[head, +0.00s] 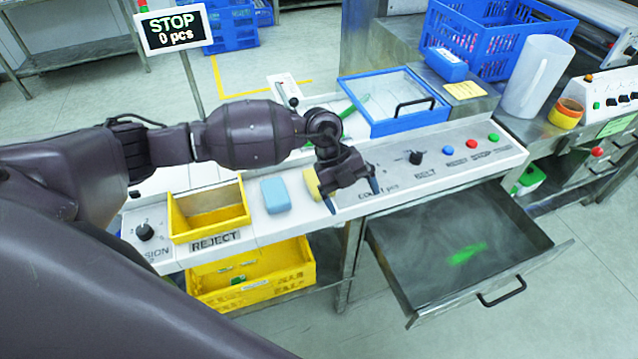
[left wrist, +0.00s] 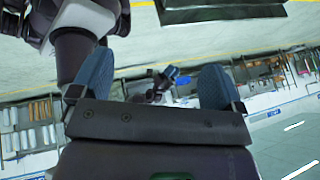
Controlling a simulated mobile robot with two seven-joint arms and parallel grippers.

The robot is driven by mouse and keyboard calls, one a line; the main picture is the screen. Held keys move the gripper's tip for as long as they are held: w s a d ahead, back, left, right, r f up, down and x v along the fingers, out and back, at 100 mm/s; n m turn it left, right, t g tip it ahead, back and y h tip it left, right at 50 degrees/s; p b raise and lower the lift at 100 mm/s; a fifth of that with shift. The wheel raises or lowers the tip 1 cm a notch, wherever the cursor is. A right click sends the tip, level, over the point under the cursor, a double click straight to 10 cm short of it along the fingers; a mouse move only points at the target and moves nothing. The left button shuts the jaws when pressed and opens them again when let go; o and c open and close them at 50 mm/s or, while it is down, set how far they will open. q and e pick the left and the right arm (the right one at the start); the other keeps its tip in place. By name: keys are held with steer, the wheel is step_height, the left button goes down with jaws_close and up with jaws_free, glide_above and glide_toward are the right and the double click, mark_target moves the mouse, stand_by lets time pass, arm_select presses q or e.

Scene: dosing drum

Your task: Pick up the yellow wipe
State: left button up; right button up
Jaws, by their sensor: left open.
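A yellow folded piece (head: 312,184), which looks like the yellow wipe, lies on the white console and is partly hidden behind my left gripper. My left gripper (head: 352,196) is open over the console, just right of this yellow piece, with its fingertips pointing down towards the front edge. Whether it touches the piece I cannot tell. In the left wrist view the two blue fingertips (left wrist: 155,82) stand wide apart with nothing held between them; the wipe does not show there. My right gripper is not in view.
A blue folded block (head: 275,196) and a yellow REJECT tray (head: 208,212) are to the left. An open metal drawer (head: 430,290) juts out below right. A blue-framed lid (head: 400,126), a flat yellow sheet (head: 465,90) and a white jug (head: 538,76) are behind right.

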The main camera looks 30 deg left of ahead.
arm_select(q)
steer(key=w+a+r+n+t+y, duration=0.1)
steer(key=w+a+r+y, duration=0.15)
steer(key=a, duration=0.25)
steer(key=w+a+r+n+y, duration=0.1)
steer(key=w+a+y, duration=0.3)
steer(key=a, duration=0.2)
steer(key=shift+h, duration=0.25)
steer(key=f, duration=1.1)
steer(key=shift+s+d, duration=0.1)
steer(key=shift+d, duration=0.15)
steer(key=shift+c, duration=0.2)
steer(key=c, duration=0.9)
